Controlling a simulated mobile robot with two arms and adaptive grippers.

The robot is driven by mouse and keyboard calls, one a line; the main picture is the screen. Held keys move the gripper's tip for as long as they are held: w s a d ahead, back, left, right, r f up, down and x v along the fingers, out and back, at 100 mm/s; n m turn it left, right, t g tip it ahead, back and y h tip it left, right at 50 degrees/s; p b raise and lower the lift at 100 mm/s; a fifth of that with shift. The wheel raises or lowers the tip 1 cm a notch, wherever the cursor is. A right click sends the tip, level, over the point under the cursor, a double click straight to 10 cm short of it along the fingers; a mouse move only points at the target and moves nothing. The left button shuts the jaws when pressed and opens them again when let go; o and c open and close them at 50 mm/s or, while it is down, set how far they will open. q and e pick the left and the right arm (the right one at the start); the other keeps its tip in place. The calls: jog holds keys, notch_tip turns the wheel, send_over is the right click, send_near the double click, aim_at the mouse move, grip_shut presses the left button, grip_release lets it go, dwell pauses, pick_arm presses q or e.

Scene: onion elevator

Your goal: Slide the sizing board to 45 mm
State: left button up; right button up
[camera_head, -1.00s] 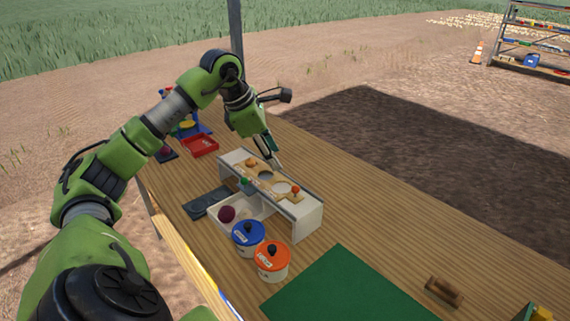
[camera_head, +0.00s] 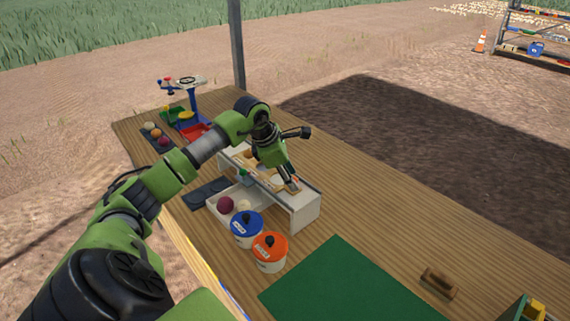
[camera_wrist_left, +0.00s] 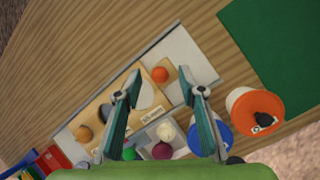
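The wooden sizing board (camera_wrist_left: 150,104) lies in a long white frame (camera_head: 304,207) and has round holes. A small orange knob (camera_wrist_left: 160,75) stands near its right end in the left wrist view. A tan onion (camera_wrist_left: 83,133) sits toward the other end. A small label shows on the board's edge, too small to read surely. My left gripper (camera_wrist_left: 162,90) is open, with its fingers pointing down over the board's knob end; it also shows in the head view (camera_head: 293,187). The knob appears between the fingertips, slightly beyond them; contact cannot be told. My right gripper is not in view.
A white tray beside the frame holds a purple onion (camera_head: 225,205) and a pale one (camera_head: 244,206). A blue-lidded pot (camera_head: 247,229) and an orange-lidded pot (camera_head: 270,252) stand close in front. A green mat (camera_head: 345,290) and wooden block (camera_head: 439,283) lie to the right.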

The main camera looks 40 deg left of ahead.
pick_arm(q)
jog(key=shift+w+d+f, duration=0.1)
jog(key=shift+w+f, duration=0.15)
jog(key=shift+f, duration=0.3)
grip_shut()
jog(key=shift+d, duration=0.1)
jog(key=d+p, duration=0.1)
jog(key=d, duration=0.7)
jog(key=shift+s, duration=0.35)
grip_release()
dwell(0.4)
